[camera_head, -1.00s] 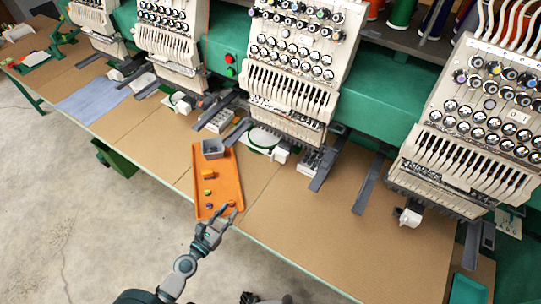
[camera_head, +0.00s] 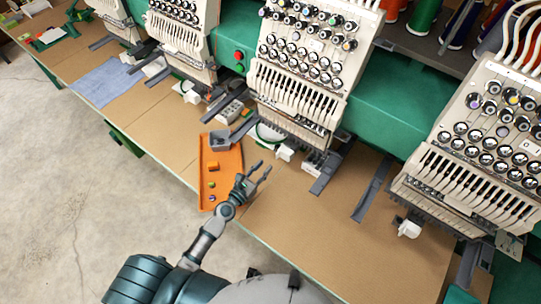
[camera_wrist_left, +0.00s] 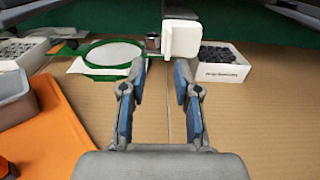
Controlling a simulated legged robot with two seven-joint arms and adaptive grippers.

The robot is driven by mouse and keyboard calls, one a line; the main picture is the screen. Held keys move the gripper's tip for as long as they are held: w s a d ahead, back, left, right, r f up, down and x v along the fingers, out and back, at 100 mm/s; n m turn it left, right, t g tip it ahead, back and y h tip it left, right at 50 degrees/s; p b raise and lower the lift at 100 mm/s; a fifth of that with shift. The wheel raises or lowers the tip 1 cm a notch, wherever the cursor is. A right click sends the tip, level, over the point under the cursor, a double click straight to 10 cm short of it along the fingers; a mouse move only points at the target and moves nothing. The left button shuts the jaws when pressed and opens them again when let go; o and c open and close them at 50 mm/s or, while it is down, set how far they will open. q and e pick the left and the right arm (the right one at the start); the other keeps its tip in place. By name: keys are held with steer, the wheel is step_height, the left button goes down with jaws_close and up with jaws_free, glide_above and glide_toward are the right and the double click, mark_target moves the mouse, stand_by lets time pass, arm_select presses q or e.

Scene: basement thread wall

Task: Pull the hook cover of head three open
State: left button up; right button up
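The third embroidery head (camera_head: 300,75) stands in the middle of the head view. Its hook cover is taken to be the small white block (camera_head: 285,153) low under that head, beside a green hoop with white fabric (camera_head: 267,136). In the left wrist view the white cover (camera_wrist_left: 181,39) is just beyond the fingertips, slightly right of centre, and looks closed. My left gripper (camera_head: 258,170) is over the table in front of it. In the wrist view its two fingers (camera_wrist_left: 160,75) are apart with nothing between them. My right gripper is not in view.
An orange tray (camera_head: 230,165) with a grey bin (camera_head: 219,140) and small coloured parts lies left of my gripper. A white box of dark bobbins (camera_wrist_left: 222,62) stands right of the cover. Grey arms jut over the table. Bare table (camera_head: 310,225) lies to the right.

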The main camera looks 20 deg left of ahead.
mark_target(277, 157)
arm_select(q)
steer(key=w+d, duration=0.1)
steer(key=w, duration=0.1)
steer(key=w+d, duration=0.2)
steer(key=shift+d+r, duration=0.2)
steer(key=shift+d, duration=0.05)
steer(key=shift+w+d, duration=0.3)
steer(key=shift+w, duration=0.2)
steer(key=shift+a, duration=0.85)
steer(key=shift+a+f, duration=0.1)
steer(key=shift+a, duration=0.1)
jaws_close()
steer(key=shift+d, duration=0.65)
steer(key=shift+r, duration=0.2)
steer(key=shift+a+y, duration=0.25)
steer(key=shift+y, duration=0.05)
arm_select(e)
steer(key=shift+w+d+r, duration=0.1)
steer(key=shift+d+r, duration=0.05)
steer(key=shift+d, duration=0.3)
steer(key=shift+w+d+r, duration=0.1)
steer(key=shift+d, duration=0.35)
